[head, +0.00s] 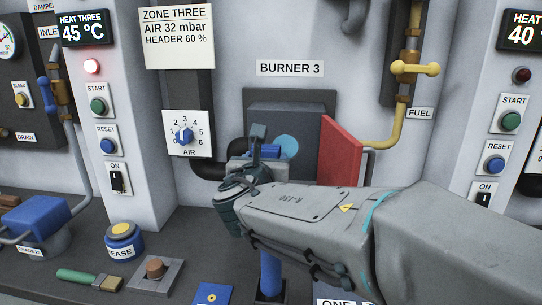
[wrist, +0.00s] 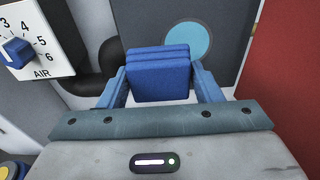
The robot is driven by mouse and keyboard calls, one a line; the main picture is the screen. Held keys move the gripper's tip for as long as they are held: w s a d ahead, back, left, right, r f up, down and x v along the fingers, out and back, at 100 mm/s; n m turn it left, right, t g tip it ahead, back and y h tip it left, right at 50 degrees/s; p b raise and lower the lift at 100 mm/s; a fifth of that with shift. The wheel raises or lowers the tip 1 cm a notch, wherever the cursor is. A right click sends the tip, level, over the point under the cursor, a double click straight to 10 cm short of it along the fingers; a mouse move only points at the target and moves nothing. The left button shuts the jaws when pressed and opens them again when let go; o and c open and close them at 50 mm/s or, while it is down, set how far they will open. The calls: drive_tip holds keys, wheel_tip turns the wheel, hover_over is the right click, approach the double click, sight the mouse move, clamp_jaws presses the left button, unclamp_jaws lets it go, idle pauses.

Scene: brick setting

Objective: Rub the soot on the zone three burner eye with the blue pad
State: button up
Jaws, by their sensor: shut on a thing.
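The zone three burner eye (head: 288,147) is a light blue disc on the dark panel (head: 310,103) under the BURNER 3 label. It also shows in the wrist view (wrist: 190,43), partly covered by the pad at its lower left. I can make out no soot on the visible part. My gripper (wrist: 158,88) is shut on the blue pad (wrist: 158,72), with one blue finger on each side. In the head view the pad (head: 268,150) is left of and slightly below the eye's middle. I cannot tell whether the pad touches the panel.
A red flap (head: 342,150) stands out from the panel just right of the eye. The AIR dial (head: 184,136) is to the left, above a dark bent pipe (head: 205,170). A yellow fuel pipe (head: 400,110) runs at upper right. A grease tin (head: 123,238) and brush (head: 92,278) lie on the bench.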

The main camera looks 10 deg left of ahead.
drive_tip(key=shift+s, duration=0.75)
drive_tip(key=shift+s, duration=0.1)
drive_tip(key=s, duration=0.2)
drive_tip(key=shift+s+d, duration=0.15)
drive_tip(key=shift+s, duration=0.25)
